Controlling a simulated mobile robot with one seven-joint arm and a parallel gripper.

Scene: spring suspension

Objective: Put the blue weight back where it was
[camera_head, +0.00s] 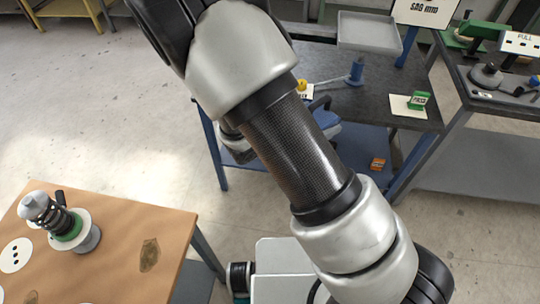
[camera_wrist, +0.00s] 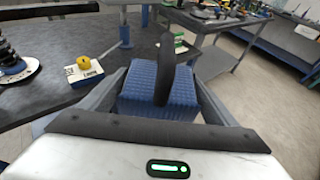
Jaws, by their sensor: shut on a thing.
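In the wrist view, my gripper (camera_wrist: 158,88) is shut on the blue weight (camera_wrist: 140,82), a ribbed blue block with a dark upright handle (camera_wrist: 165,60). The weight sits between the two grey fingers, near the edge of the dark table (camera_wrist: 50,110). In the head view, a blue part (camera_head: 322,105) shows beside my arm, probably the weight; my arm hides most of it and my gripper. I cannot tell if the weight touches a surface.
A grey tray (camera_head: 370,32) stands on a blue post. A green-ringed spring (camera_head: 68,225) stands on the brown table.

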